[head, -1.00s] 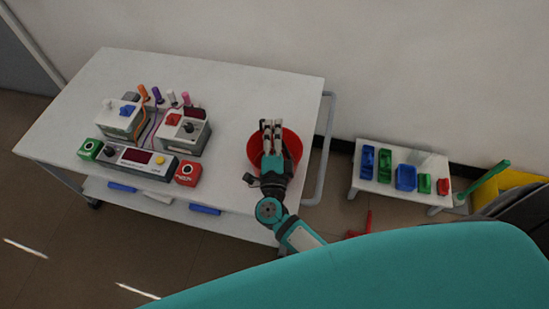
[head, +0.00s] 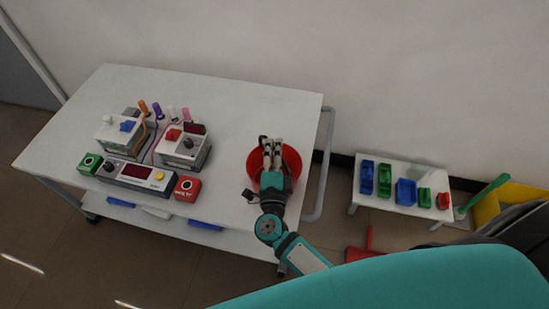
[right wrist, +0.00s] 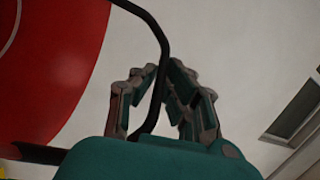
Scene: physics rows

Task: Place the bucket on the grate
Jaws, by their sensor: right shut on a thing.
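The red bucket (head: 293,163) is over the right end of the white table in the head view. I cannot tell whether it rests on the top or hangs just above it. My right gripper (head: 271,146) is in front of it and covers its middle. In the right wrist view, my right gripper (right wrist: 160,76) is shut on the bucket's thin black handle (right wrist: 163,48), which runs between the fingers. The red bucket wall (right wrist: 70,60) fills the upper left there. I cannot make out a grate in either view. My left gripper is not in view.
The white table (head: 235,105) holds a control unit (head: 135,172) and two device boxes with cables on its left half. A low white bench (head: 405,208) with several coloured bins stands at right. A grey side rail (head: 327,150) lines the table's right end.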

